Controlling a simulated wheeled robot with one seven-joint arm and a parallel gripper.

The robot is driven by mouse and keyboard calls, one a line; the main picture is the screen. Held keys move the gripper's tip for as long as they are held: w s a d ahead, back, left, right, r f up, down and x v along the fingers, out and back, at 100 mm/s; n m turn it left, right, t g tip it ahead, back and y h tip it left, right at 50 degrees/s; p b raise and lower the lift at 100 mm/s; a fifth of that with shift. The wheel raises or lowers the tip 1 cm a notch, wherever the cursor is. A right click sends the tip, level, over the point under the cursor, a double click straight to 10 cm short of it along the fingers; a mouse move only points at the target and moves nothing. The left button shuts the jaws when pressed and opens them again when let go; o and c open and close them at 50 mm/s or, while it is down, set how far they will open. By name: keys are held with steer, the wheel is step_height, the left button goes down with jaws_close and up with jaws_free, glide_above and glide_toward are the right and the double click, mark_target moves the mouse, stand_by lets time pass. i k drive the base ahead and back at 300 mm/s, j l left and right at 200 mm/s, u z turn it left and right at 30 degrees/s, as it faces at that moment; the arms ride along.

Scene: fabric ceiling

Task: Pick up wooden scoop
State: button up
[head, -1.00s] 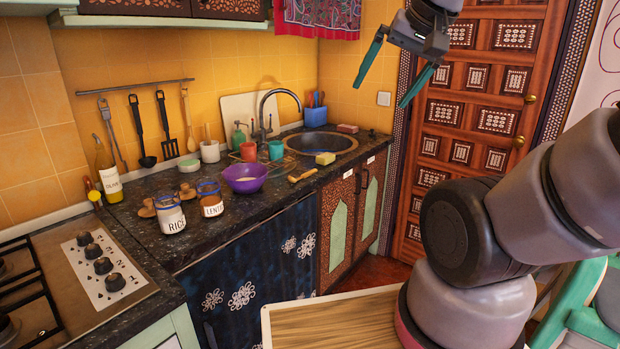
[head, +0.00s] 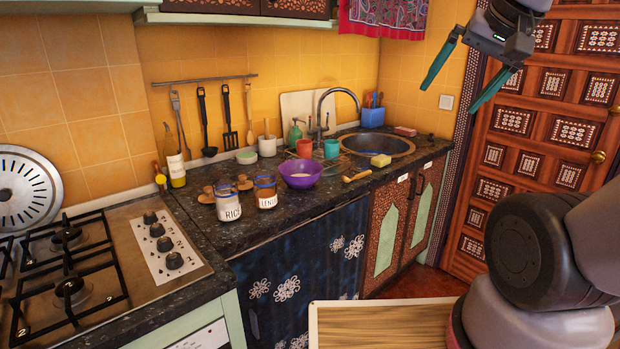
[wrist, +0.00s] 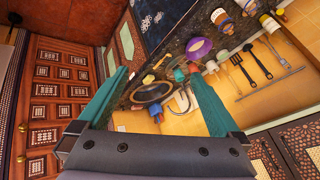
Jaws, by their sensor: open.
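The wooden scoop (head: 356,177) lies on the dark countertop (head: 330,196) near its front edge, between the purple bowl (head: 300,174) and the yellow sponge (head: 381,160). It looks small and light brown in the head view. My gripper (head: 449,100) is high at the upper right, in front of the wooden door and well away from the scoop. Its two green fingers are spread with nothing between them. In the wrist view my gripper (wrist: 157,72) shows open, with the counter and sink far beyond; the scoop is too small there to place surely.
RICE (head: 229,208) and LENTIL (head: 265,194) jars stand left of the bowl. Red (head: 304,148) and teal (head: 332,149) cups stand behind, near the sink (head: 378,144) and its tall faucet (head: 340,95). A wooden-topped table (head: 380,325) is in front. A stove is at the left.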

mark_target(345, 180)
steer(key=i+l+u, duration=0.35)
steer(key=i, duration=0.2)
steer(key=i+l+u, duration=0.3)
steer(key=i+l, duration=0.15)
steer(key=i, duration=0.1)
